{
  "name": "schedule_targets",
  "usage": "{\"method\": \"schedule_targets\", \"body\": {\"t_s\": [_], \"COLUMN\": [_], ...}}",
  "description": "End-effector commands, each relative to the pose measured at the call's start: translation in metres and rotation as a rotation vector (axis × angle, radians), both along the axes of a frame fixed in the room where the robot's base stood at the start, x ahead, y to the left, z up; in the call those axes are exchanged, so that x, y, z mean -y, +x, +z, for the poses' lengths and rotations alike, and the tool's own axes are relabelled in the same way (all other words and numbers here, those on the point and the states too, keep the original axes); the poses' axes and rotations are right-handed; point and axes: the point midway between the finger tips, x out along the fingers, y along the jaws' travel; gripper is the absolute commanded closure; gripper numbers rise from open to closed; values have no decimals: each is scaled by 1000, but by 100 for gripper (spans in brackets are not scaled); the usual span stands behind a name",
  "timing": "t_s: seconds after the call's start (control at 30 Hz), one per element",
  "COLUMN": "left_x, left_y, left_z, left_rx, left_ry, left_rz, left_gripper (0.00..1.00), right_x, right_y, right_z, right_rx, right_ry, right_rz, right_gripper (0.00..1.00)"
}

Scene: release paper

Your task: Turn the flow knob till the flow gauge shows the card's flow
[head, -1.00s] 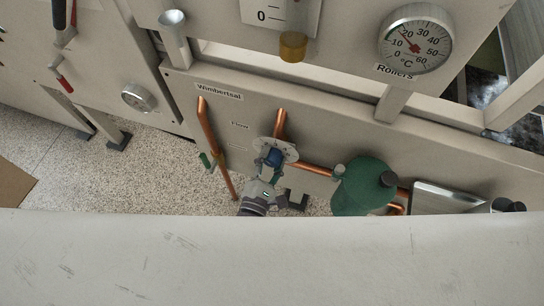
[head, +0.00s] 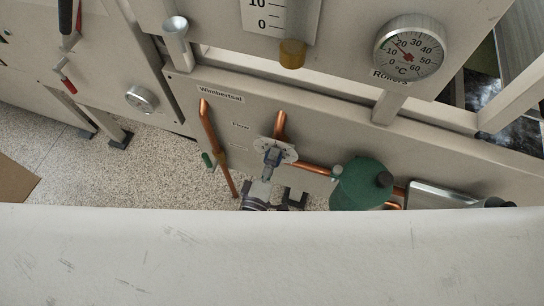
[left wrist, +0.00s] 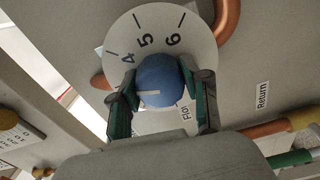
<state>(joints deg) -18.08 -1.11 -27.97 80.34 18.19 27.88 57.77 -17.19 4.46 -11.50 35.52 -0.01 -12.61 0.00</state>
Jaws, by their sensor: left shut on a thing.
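The flow knob is a blue round knob (left wrist: 160,80) with a pale pointer line, in front of a white dial plate (left wrist: 205,45) marked 4, 5 and 6. In the left wrist view my left gripper (left wrist: 162,88) has its two dark green fingers against opposite sides of the knob. In the head view my left gripper (head: 270,172) reaches up to the round plate (head: 289,151) beside the "Flow" label. A vertical scale (head: 277,14) with 0 and 10 shows at the top; I cannot tell whether it is the flow gauge. I cannot make out the card. My right gripper is not in view.
Copper pipes (head: 212,135) and a green rounded housing (head: 360,187) flank the knob on the panel. A °C dial labelled "Rollers" (head: 410,48) is at upper right. A small round dial (head: 141,98) is at left. A pale surface (head: 270,255) fills the bottom.

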Motion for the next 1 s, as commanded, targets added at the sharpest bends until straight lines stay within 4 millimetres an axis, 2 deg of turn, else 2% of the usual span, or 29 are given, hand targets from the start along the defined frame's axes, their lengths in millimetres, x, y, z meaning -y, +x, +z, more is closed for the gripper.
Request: {"method": "schedule_targets", "body": {"t_s": [0.6,1.0], "left_x": [0,0], "left_y": [-1,-1], "left_z": [-1,-1], "left_rx": [175,267], "left_ry": [555,836], "left_rz": [-1,-3], "left_gripper": [88,88], "right_x": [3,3], "right_y": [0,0], "right_z": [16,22], "right_rx": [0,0], "right_ry": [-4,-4], "right_rz": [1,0], "right_gripper": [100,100]}}
